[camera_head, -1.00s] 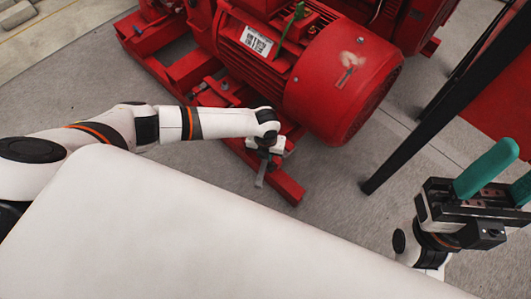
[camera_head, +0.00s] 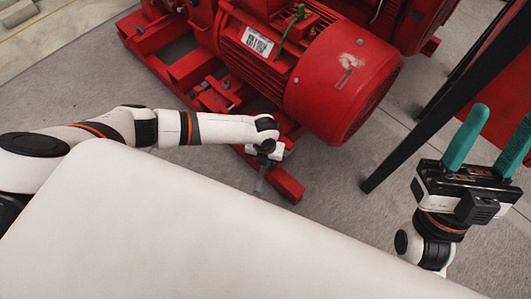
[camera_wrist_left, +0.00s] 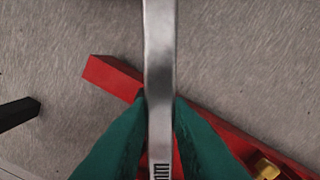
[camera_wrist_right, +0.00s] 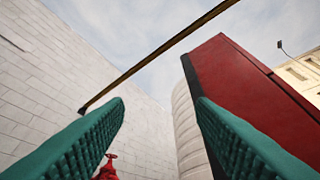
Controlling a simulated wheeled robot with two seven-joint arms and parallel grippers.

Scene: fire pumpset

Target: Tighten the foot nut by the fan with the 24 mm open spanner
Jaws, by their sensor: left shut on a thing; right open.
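My left gripper (camera_head: 264,160) is shut on the spanner, low beside the red base frame (camera_head: 286,184) near the motor's fan end. In the left wrist view the grey metal spanner (camera_wrist_left: 160,60) runs straight up between the green fingers (camera_wrist_left: 160,108), and its jaw ends are out of the picture. A short part of the spanner (camera_head: 259,184) shows below the gripper in the head view. A yellowish nut-like part (camera_wrist_left: 266,168) sits on the red frame at lower right, apart from the visible spanner. The foot nut cannot be made out in the head view. My right gripper (camera_head: 499,138) is open and empty.
The red motor (camera_head: 335,80) stands above and right of my left gripper. A dark slanted post (camera_head: 405,153) stands between it and my right gripper. Grey floor (camera_head: 335,195) is clear beside the frame. A red panel (camera_wrist_right: 240,85) rises in the right wrist view.

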